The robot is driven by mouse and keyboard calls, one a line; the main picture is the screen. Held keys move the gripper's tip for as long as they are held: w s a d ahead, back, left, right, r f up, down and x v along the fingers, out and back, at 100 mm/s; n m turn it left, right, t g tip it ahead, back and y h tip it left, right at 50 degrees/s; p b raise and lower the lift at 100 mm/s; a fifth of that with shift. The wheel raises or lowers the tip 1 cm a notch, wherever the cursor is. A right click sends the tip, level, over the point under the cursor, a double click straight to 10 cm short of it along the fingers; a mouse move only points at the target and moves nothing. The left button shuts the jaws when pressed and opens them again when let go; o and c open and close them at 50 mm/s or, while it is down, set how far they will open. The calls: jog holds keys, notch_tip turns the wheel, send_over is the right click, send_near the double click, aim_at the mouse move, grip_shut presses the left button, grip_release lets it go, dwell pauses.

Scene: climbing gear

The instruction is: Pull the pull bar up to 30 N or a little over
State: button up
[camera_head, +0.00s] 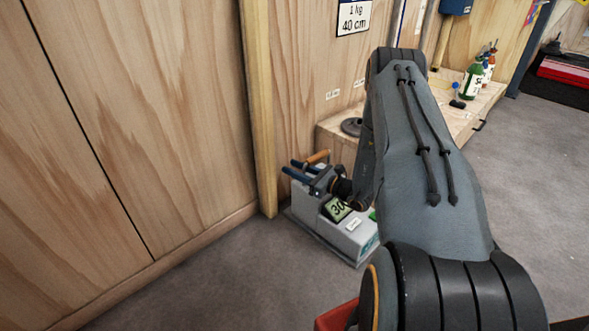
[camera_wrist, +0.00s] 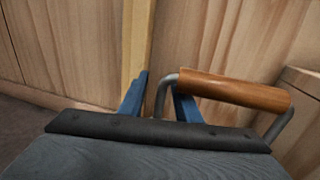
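The pull bar (camera_wrist: 235,92) is a brown wooden grip on a bent grey metal loop, on the right in the wrist view. In the head view the bar (camera_head: 317,157) shows as a small orange piece above a grey box (camera_head: 350,237). My gripper (camera_head: 289,167) has two blue fingers spread apart beside the bar. In the wrist view my gripper (camera_wrist: 158,82) shows a gap, with the loop's left leg seen between the fingers. I cannot tell whether they touch it.
A wooden wall (camera_head: 150,110) with an upright post (camera_head: 260,110) stands close behind the box. A low wooden bench (camera_head: 440,118) with a dark disc (camera_head: 352,127) and bottles (camera_head: 473,82) lies behind my arm. Grey floor (camera_head: 215,280) is clear in front.

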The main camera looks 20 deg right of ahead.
jog(key=p+v, duration=0.3)
jog(key=v, duration=0.4)
jog(key=shift+d+r, duration=0.1)
jog(key=shift+s+d, duration=0.1)
jog(key=shift+s, duration=0.25)
